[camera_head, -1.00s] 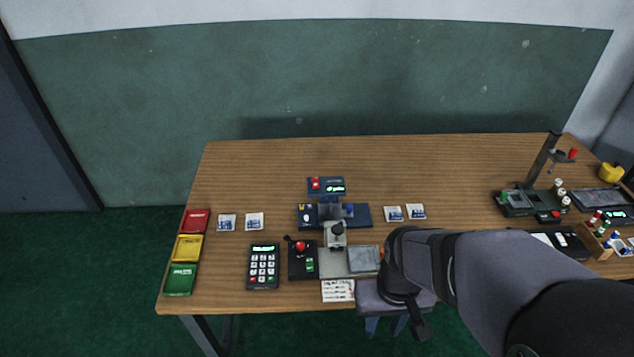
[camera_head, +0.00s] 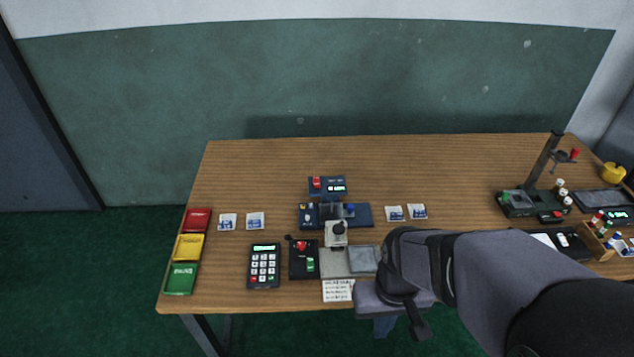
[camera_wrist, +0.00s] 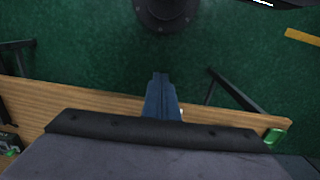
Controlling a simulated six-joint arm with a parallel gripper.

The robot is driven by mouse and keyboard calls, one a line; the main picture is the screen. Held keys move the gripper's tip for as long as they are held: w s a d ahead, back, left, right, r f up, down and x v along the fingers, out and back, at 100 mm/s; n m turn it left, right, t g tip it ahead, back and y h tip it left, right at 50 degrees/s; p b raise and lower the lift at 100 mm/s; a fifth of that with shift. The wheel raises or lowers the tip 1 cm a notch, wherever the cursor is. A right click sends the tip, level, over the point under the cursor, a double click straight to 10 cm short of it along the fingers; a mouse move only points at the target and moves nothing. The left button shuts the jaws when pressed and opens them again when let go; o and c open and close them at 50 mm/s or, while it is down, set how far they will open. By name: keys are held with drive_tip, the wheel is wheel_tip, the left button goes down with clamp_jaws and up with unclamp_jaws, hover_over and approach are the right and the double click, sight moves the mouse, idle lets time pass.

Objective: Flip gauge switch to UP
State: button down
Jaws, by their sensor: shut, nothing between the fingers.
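A small dark blue box with a lit green display (camera_head: 335,188) stands at the back of the fixture in the middle of the table. A red switch (camera_head: 316,182) sits on its left side; its exact position is too small to tell. I take this box to be the gauge. My gripper (camera_head: 385,328) hangs at the front table edge, well in front and to the right of the gauge, with its blue fingers pointing down. In the wrist view the fingers (camera_wrist: 160,80) are shut together and empty, over the green floor. The gauge is not in the wrist view.
A dark blue fixture base (camera_head: 362,215) with a grey press stands before the gauge. Closer are a joystick box (camera_head: 303,262), a keypad (camera_head: 264,266) and a grey plate (camera_head: 363,260). Coloured trays (camera_head: 188,248) line the left edge. The back of the table is clear.

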wheel_tip(320, 180, down, 5)
drive_tip(key=s+a+n+g+b, duration=0.2)
drive_tip(key=a, duration=0.1)
drive_tip(key=w+a+f+t+y+b, duration=0.1)
drive_tip(key=w+a+f+t, duration=0.1)
drive_tip(key=w+a+f, duration=0.4)
drive_tip(key=w+a+t, duration=0.1)
drive_tip(key=w, duration=0.3)
drive_tip(key=w+a+r+t, duration=0.1)
drive_tip(key=w+a, duration=0.1)
drive_tip(key=w, duration=0.2)
drive_tip(key=w+a+r+m+t+y, duration=0.1)
drive_tip(key=w, duration=0.3)
drive_tip(key=shift+w+a+r, duration=0.25)
drive_tip(key=shift+w+a, duration=0.1)
drive_tip(key=shift+a, duration=0.05)
drive_tip(key=w+d+r+t+h, duration=0.1)
drive_tip(key=w+d+r+t, duration=0.1)
drive_tip(key=w+r+t, duration=0.3)
drive_tip(key=w+d+r+m+t+h, duration=0.1)
drive_tip(key=w+r+t, duration=0.3)
drive_tip(key=w+r, duration=0.6)
drive_tip(key=w, duration=0.4)
drive_tip(key=shift+d+r+t, duration=0.25)
drive_tip(key=shift+d+t, duration=0.1)
drive_tip(key=shift+t, duration=0.05)
